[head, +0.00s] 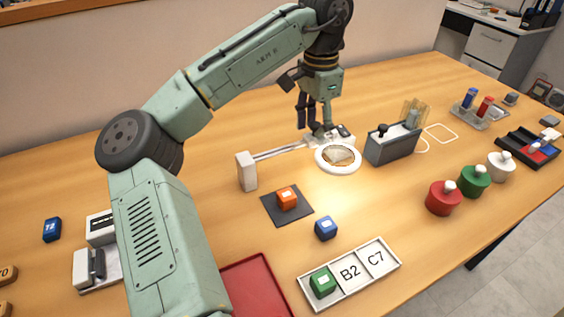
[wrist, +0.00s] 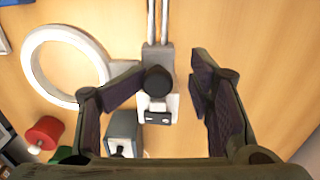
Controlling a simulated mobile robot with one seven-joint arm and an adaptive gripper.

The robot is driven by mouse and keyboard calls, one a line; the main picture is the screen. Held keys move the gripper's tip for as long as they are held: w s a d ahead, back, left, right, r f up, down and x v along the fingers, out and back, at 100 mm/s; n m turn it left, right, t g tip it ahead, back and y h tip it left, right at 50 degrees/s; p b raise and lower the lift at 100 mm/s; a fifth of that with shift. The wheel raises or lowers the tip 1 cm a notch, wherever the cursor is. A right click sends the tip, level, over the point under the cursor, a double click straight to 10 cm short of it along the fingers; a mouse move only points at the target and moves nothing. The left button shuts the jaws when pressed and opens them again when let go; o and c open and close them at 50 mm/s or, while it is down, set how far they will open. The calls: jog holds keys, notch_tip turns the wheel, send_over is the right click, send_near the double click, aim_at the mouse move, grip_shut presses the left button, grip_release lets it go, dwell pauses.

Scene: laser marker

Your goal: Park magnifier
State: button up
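The magnifier is a white ring lens (head: 338,157) on a pair of thin rods (head: 280,150) that run to a white post (head: 246,171). Its ring also shows at left in the wrist view (wrist: 32,62). A grey head joint with a black knob (wrist: 157,80) sits at the end of the rods. My gripper (head: 319,126) points down over this joint, behind the ring. In the wrist view my gripper (wrist: 170,72) is open, with the knob between its fingers. The left fingertip is close to the knob; contact cannot be told. A gap shows at the right finger.
An orange block (head: 287,198) lies on a dark mat (head: 270,213) left of a bright spot. A blue block (head: 325,228) and a label tray (head: 335,286) lie nearer. A grey box (head: 393,147) stands right of the ring. Red (head: 443,199) and green (head: 474,181) weights stand farther right.

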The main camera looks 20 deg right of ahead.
dwell(0.3)
notch_tip(320, 180, up, 3)
jog(key=p, duration=0.3)
jog(key=shift+s+f, duration=0.1)
jog(key=shift+r+p, duration=0.3)
jog(key=shift+r, duration=1.9)
jog(key=shift+s+f, duration=0.1)
